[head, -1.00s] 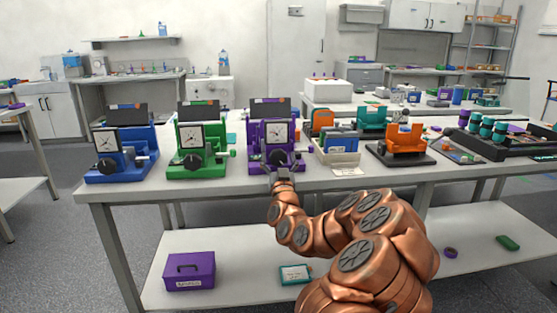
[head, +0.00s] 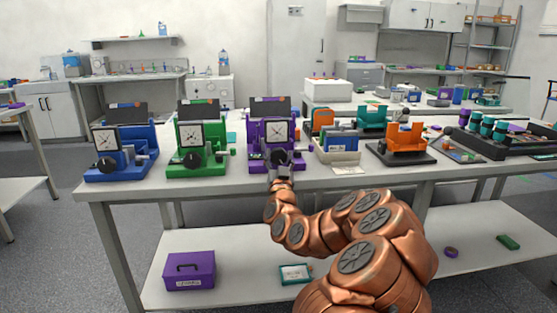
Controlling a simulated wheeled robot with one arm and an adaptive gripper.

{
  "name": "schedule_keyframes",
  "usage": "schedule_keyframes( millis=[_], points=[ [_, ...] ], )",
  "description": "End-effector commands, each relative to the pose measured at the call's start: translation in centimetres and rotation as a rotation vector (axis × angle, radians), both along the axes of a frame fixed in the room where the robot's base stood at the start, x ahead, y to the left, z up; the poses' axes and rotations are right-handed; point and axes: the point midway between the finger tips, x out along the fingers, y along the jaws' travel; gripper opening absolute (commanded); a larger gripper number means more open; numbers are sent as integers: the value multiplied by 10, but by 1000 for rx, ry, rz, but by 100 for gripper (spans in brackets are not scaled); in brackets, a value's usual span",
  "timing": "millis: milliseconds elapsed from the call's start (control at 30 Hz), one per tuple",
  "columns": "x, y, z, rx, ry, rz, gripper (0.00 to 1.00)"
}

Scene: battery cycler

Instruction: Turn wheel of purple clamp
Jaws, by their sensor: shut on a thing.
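The purple clamp (head: 255,152) stands on the table between the green clamp and a light bin. It has a white dial (head: 277,132) on its front. Its dark wheel (head: 277,156) sits just below the dial and is partly hidden by my gripper. My gripper (head: 279,163) is in front of the purple clamp, pointing up at the wheel, and is shut on it. The fingertips are small in this view, so the exact contact is hard to see.
A green clamp (head: 187,159) and a blue clamp (head: 107,164) stand to the left. A light bin (head: 337,156) and an orange device (head: 402,141) stand to the right. The table's front edge (head: 190,193) runs below my wrist. A purple box (head: 190,270) is on the lower shelf.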

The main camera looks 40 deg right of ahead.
Motion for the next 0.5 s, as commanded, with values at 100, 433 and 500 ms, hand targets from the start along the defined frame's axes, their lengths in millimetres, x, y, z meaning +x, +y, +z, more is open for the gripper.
schedule_keyframes(
  millis=[100, 433, 500],
  points=[
    [0, 1, 0, 67, -55, 1, 22],
    [0, 1, 1, 270, -211, 1, 22],
    [0, 1, 1, 307, -237, 0, 22]
  ],
)
